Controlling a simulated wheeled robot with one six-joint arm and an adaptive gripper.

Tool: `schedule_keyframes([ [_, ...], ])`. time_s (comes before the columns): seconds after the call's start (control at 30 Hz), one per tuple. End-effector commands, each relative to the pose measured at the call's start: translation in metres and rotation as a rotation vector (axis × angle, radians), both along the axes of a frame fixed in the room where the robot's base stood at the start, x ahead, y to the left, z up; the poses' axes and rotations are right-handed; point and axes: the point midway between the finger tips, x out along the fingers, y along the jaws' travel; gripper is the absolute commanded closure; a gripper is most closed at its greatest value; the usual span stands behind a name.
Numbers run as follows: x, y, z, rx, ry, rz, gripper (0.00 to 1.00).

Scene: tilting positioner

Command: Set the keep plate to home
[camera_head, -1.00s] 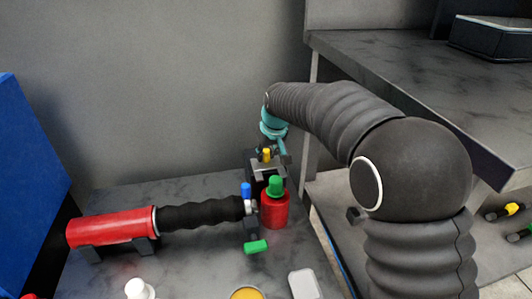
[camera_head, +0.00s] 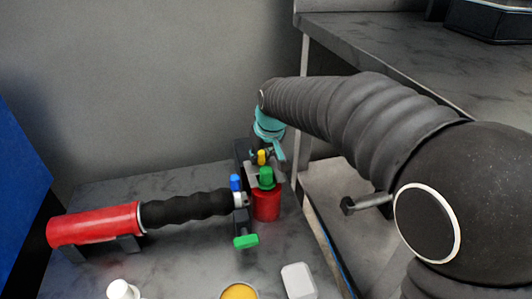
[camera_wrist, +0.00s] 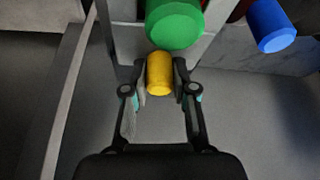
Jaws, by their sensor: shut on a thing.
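My gripper (camera_wrist: 160,78) is shut on a yellow knob (camera_wrist: 159,70), with one finger on each side of it. In the head view the yellow knob (camera_head: 262,157) shows just behind a green knob, and my gripper (camera_head: 264,149) comes to it from behind. A light grey plate (camera_head: 250,170) shows beside the yellow knob, partly hidden by the knobs; I cannot tell for sure that it is the keep plate. The green knob (camera_head: 266,177) stands on a red cylinder (camera_head: 266,204). In the wrist view the green knob (camera_wrist: 174,22) is close beyond my fingertips.
A blue knob (camera_head: 235,182) and a green handle (camera_head: 246,241) are beside the black ribbed sleeve (camera_head: 188,210) of a red cylinder (camera_head: 95,224). A white knob (camera_head: 121,289), a yellow disc (camera_head: 239,292) and a pale block (camera_head: 298,280) are in front. A shelf (camera_head: 375,40) stands right.

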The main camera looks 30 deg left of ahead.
Motion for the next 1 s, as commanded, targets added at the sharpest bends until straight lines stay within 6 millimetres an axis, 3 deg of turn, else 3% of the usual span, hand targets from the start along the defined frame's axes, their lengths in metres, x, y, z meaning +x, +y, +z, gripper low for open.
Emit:
schedule_keyframes([
  [0.03, -0.003, -0.003, -0.003, -0.013, 0.010, 0.001, 1.00],
  [0.07, -0.003, -0.003, -0.003, -0.013, 0.011, 0.001, 0.71],
  [0.17, -0.003, -0.003, -0.003, -0.013, 0.010, 0.001, 0.48],
  [0.57, -0.001, -0.005, 0.004, -0.006, 0.006, -0.002, 0.48],
  [1.0, -0.016, -0.030, 0.077, -0.005, 0.005, -0.001, 0.48],
])
